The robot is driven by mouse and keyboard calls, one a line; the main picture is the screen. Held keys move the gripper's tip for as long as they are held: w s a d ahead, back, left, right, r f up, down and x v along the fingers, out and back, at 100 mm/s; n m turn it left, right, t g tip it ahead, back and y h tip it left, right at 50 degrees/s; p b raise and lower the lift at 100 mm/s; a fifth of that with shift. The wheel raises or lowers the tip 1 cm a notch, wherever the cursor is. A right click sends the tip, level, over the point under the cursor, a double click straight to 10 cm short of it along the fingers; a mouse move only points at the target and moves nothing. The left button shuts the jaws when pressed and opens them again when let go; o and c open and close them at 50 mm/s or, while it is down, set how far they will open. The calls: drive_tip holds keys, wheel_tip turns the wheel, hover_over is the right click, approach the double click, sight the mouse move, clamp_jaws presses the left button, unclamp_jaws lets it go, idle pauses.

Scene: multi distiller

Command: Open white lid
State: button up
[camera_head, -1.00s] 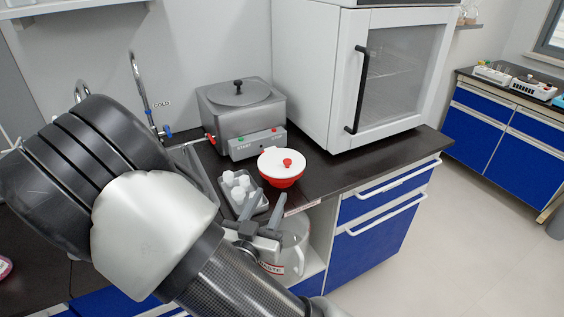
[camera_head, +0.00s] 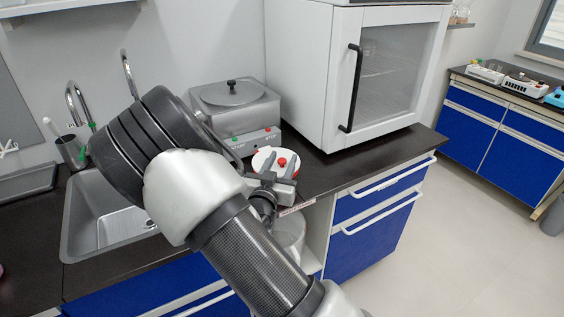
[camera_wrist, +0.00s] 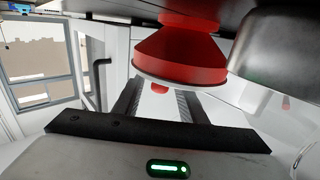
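The white lid (camera_head: 261,157) with its red knob (camera_head: 282,161) sits on a red bowl on the dark counter, in front of the grey heating bath. My gripper (camera_head: 280,166) is open, in front of the lid in the head view, its fingers hiding part of the lid and most of the bowl. In the wrist view, which looks upside down, the red bowl (camera_wrist: 180,58) is just beyond my open fingers. The red knob (camera_wrist: 160,87) shows in the gap between them. I cannot tell whether the fingers touch anything.
The grey heating bath (camera_head: 236,112) stands behind the bowl. A white cabinet with a glass door (camera_head: 385,80) stands to the right. A steel sink (camera_head: 105,235) lies to the left. Blue drawers (camera_head: 385,192) are below the counter edge.

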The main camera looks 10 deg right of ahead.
clamp_jaws()
drive_tip(key=shift+r, duration=0.15)
